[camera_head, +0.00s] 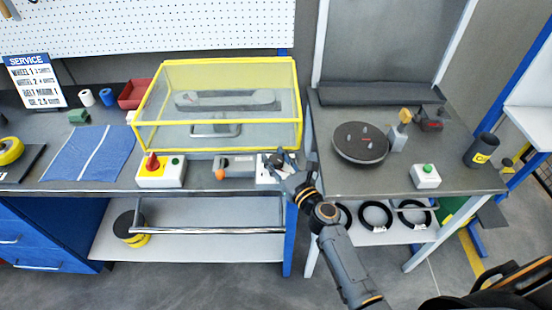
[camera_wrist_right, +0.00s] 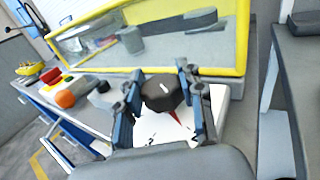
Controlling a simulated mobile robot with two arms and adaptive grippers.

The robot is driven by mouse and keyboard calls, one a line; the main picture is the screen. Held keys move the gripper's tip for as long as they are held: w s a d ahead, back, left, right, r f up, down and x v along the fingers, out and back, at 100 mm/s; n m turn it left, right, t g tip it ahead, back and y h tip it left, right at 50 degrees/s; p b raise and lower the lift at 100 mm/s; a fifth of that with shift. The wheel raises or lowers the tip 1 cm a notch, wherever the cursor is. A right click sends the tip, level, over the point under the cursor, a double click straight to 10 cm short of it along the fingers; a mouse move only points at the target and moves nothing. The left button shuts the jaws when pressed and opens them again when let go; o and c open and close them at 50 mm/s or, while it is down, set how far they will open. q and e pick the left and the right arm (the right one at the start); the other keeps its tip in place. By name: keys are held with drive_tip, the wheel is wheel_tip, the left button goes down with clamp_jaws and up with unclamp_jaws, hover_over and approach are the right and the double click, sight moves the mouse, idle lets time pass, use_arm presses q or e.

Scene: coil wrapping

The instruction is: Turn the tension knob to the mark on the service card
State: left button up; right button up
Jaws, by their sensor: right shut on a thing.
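I cannot tell which mark the pointer meets. My right gripper (camera_wrist_right: 158,92) has its fingers on both sides of the knob, shut on it. In the head view this gripper (camera_head: 277,163) covers the knob at the bench's front edge. The service card (camera_head: 35,80) stands at the far left; its belt line seems to read mark 1, but the print is small.
A yellow-framed clear guard (camera_head: 217,103) stands just behind my right gripper. A box with a red switch and green button (camera_head: 160,171) and a small unit with an orange knob (camera_head: 236,167) are to the left. A round turntable (camera_head: 360,144) is on the right-hand table.

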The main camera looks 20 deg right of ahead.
drive_tip(key=n+g+y, duration=0.1)
drive_tip(key=n+y, duration=0.1)
drive_tip(key=y, duration=0.1)
drive_tip(key=shift+f+b, duration=0.1)
drive_tip(key=shift+b, duration=0.25)
drive_tip(key=n+g+y+b, duration=0.1)
drive_tip(key=n+y, duration=0.1)
drive_tip(key=shift+w+d+f+y, duration=0.1)
drive_tip(key=shift+y, duration=0.2)
drive_tip(key=n+g+y+b, duration=0.3)
drive_tip(key=g+b, duration=0.2)
drive_tip(key=n+g+y+b, duration=0.4)
drive_tip(key=shift+n+g+b, duration=0.3)
drive_tip(key=shift+g+b, duration=0.1)
drive_tip(key=shift+r+n+g+y+b, duration=0.2)
drive_tip(key=shift+n+g+y+b, duration=0.2)
drive_tip(key=shift+n+g+b, duration=0.8)
drive_tip(key=shift+g, duration=0.3)
drive_tip(key=shift+m, duration=0.3)
